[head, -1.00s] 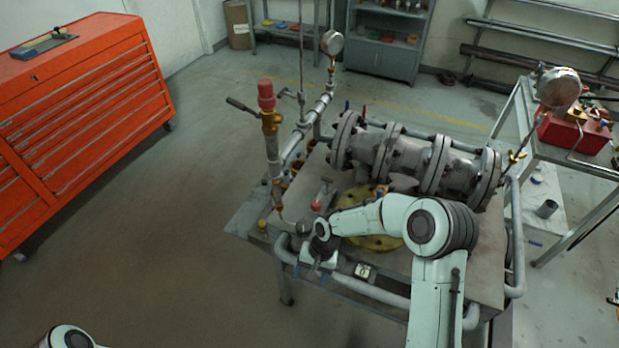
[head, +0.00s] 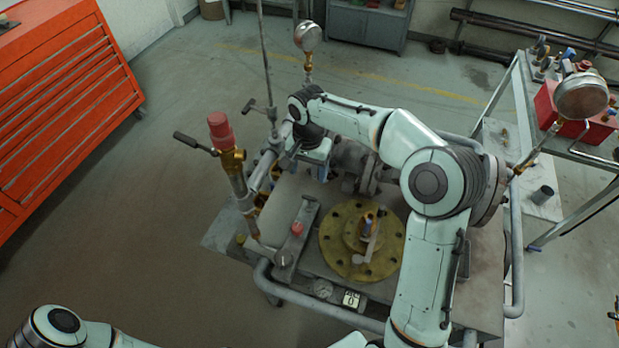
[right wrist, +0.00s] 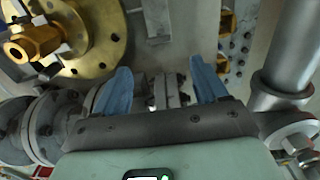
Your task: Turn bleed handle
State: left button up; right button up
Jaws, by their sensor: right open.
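A brass valve with a red cap (head: 220,130) stands at the left of the bench, with a dark-gripped lever handle (head: 190,141) pointing left. A smaller dark handle (head: 249,105) shows on a thin upright pipe behind it. I cannot tell which is the bleed handle.
A yellow flange (head: 333,246) lies on the bench top (head: 225,232). A pressure gauge (head: 308,37) rises behind my right wrist. Grey pipes run close to the open fingers. An orange tool cabinet (head: 60,110) is at the left, with clear floor between.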

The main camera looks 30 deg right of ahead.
aim_at(309, 197)
notch_tip(309, 197, down, 13)
jog(key=shift+s+r+b, duration=0.1)
jog(key=shift+b, duration=0.2)
dwell(0.4)
jog(key=c, duration=1.1)
